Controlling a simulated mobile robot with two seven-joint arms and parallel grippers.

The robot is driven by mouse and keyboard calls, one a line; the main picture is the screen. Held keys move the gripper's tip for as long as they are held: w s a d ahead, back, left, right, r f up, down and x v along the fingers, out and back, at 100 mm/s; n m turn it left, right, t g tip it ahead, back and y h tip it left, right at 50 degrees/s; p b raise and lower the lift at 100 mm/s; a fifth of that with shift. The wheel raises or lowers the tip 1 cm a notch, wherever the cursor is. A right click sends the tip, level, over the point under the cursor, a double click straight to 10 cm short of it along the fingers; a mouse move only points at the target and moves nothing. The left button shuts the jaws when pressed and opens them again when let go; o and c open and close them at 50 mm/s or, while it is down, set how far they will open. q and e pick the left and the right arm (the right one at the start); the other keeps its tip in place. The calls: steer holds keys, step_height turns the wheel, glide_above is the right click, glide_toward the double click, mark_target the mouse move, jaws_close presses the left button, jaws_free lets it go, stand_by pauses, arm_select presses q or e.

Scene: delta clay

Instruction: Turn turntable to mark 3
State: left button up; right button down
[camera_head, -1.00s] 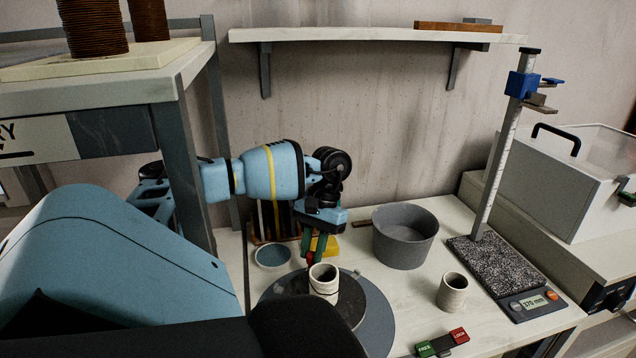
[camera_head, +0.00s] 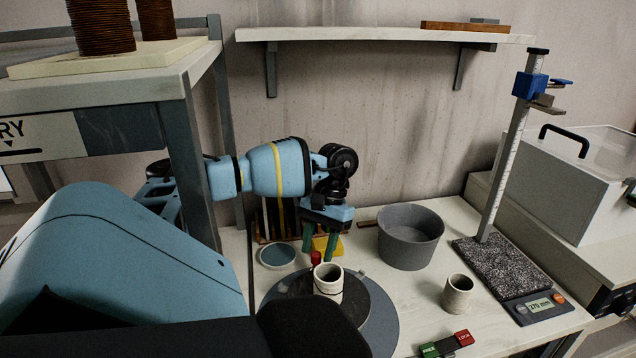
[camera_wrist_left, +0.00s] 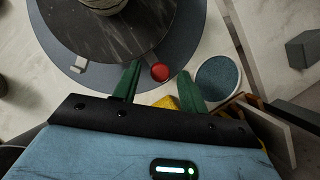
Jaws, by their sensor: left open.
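The turntable (camera_head: 383,329) is a grey disc with a darker round wheel on top, on the bench. A red knob (camera_head: 316,257) stands at its far edge; it also shows in the wrist view (camera_wrist_left: 160,72). A pale cup (camera_head: 328,285) with a dark band stands upright on the wheel. My left gripper (camera_head: 319,258) is open, green fingers pointing down at the knob. In the wrist view the fingers (camera_wrist_left: 158,82) lie either side of the knob, apart from it in the picture; contact cannot be told. No mark numbers are readable. My right gripper is out of view.
A blue-glaze dish (camera_head: 277,256), a yellow block (camera_head: 328,244) and a grey bowl (camera_head: 410,238) stand close to the gripper. A second cup (camera_head: 457,293), a height gauge (camera_head: 490,250) and a green-red switch (camera_head: 446,345) are to the right. A shelf post (camera_head: 190,165) stands left.

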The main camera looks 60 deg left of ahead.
arm_select(q)
steer(key=v, duration=0.4)
steer(key=p+v, duration=0.1)
steer(key=v, duration=0.2)
steer(key=shift+r+p, duration=0.15)
steer(key=shift+p, duration=0.2)
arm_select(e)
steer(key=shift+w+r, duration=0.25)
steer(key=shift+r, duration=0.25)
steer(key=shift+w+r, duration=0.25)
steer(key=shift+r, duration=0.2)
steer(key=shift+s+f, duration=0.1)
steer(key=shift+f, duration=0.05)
